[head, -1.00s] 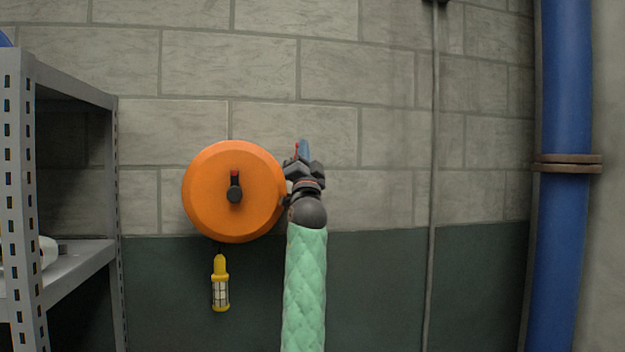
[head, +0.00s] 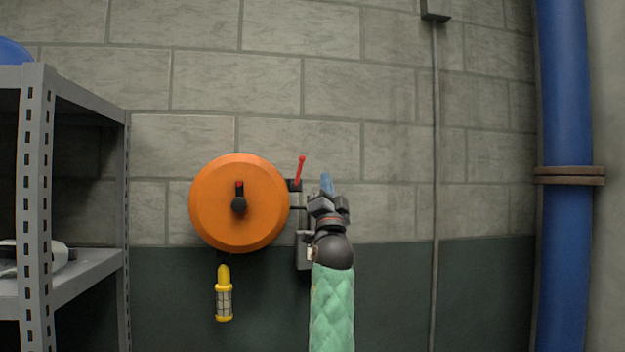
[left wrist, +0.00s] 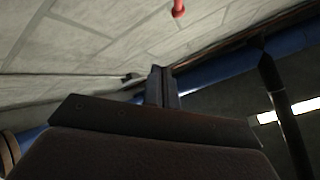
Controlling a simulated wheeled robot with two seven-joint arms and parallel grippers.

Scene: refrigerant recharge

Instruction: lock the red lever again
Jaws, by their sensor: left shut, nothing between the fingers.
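The red lever (head: 300,170) rises from a dark mount at the right side of the orange round reel (head: 240,203) on the wall. It stands nearly upright, its top tilted slightly right. Its red knob also shows at the top of the left wrist view (left wrist: 178,8). My left gripper (head: 326,184) is to the right of the lever and a little lower, apart from it. In the left wrist view its fingers (left wrist: 161,86) are shut together with nothing between them. My right gripper is not in view.
A yellow caged lamp (head: 223,295) hangs below the reel. A grey metal shelf (head: 38,200) stands at the left. A thin conduit (head: 435,150) and a thick blue pipe (head: 566,100) run down the wall at the right. The wall between my gripper and the conduit is clear.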

